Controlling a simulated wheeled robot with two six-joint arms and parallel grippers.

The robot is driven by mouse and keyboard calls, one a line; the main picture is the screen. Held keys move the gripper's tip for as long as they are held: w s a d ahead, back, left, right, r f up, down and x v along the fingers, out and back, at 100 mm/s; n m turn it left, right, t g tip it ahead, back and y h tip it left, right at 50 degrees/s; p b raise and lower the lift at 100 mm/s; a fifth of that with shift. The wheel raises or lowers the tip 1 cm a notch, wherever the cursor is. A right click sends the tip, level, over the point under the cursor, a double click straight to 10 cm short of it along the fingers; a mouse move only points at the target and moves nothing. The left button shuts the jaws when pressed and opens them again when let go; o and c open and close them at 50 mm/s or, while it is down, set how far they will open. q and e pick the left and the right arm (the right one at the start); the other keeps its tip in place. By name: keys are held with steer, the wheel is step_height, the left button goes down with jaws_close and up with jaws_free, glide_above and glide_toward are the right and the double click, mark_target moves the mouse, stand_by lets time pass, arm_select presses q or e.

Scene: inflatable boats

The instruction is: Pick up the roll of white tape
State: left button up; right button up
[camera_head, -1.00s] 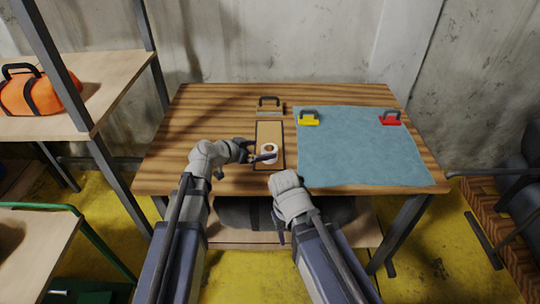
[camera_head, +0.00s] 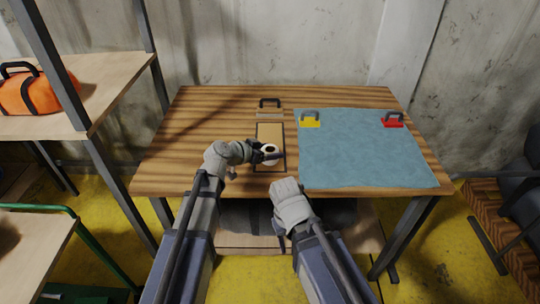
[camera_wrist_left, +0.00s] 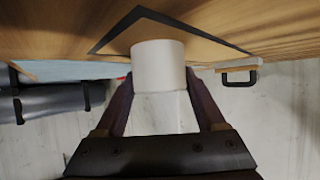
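In the left wrist view the roll (camera_wrist_left: 158,65) sits between the two fingers of my left gripper (camera_wrist_left: 160,90). The fingers lie along both sides of the roll, with no clear gap. In the head view my left gripper (camera_head: 271,152) reaches in from the left, level with the roll, partly hiding it. I cannot tell any lift off the board. My right gripper (camera_head: 281,238) hangs low before the table edge; its fingers are unclear.
A blue-grey mat (camera_head: 365,155) covers the table's right side, with a yellow-based (camera_head: 310,123) and a red-based handled tool (camera_head: 392,123) at its back edge. Another handled tool (camera_head: 270,104) stands behind the board. The table's left side is clear. A shelf (camera_head: 98,95) stands at left.

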mark_target(270, 149)
arm_select(q)
steer(key=c, duration=0.9)
steer(key=shift+r, duration=0.15)
step_height(270, 149, up, 10)
steer(key=p, duration=1)
